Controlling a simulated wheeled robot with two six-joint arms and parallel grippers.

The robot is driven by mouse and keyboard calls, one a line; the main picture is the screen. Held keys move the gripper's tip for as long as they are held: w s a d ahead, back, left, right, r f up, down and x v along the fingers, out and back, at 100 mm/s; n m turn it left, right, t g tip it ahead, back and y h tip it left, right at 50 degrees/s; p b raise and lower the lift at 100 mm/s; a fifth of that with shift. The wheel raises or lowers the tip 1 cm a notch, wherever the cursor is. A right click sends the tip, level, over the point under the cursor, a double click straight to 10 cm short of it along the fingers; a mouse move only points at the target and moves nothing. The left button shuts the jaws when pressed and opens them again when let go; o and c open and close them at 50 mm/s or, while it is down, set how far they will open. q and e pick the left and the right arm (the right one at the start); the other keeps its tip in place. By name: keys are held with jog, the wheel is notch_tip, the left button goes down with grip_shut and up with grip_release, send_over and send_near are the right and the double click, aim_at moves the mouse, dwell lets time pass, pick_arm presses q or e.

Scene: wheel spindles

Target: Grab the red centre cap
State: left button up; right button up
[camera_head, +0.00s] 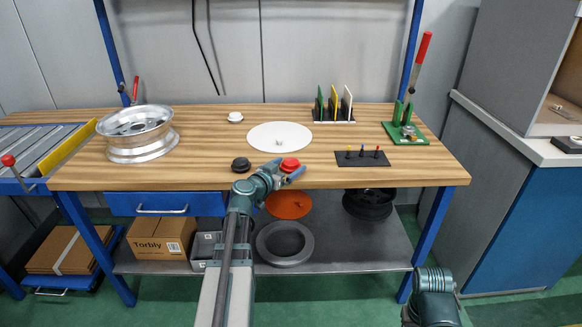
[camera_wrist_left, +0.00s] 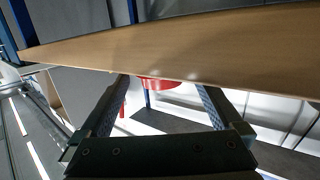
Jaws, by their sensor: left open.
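The red centre cap (camera_head: 291,163) sits near the front edge of the wooden workbench (camera_head: 215,178), to the right of a black cap (camera_head: 240,164). My left gripper (camera_head: 287,173) is at the bench's front edge, right by the red cap, and partly covers it. Its fingers are open. The left wrist view looks upside down; there the red cap (camera_wrist_left: 160,83) shows between the two open fingers (camera_wrist_left: 162,98), against the bench edge. I cannot tell if a finger touches it. My right gripper is out of view; only part of that arm shows at lower right.
A white disc (camera_head: 280,136) and a small white cap (camera_head: 235,117) lie farther back. A dark stand with small coloured pegs (camera_head: 363,159) is to the right. A wheel rim (camera_head: 137,133) stands at left, a green lever tool (camera_head: 405,132) at right. The bench front between rim and black cap is clear.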

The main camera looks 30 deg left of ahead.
aim_at(296, 160)
pick_arm(q)
jog(key=w, duration=0.5)
jog(key=shift+w+f+b, duration=0.15)
jog(key=shift+f+b, duration=0.2)
jog(key=shift+f, duration=0.05)
jog(key=shift+r, duration=0.1)
jog(key=c, duration=1.3)
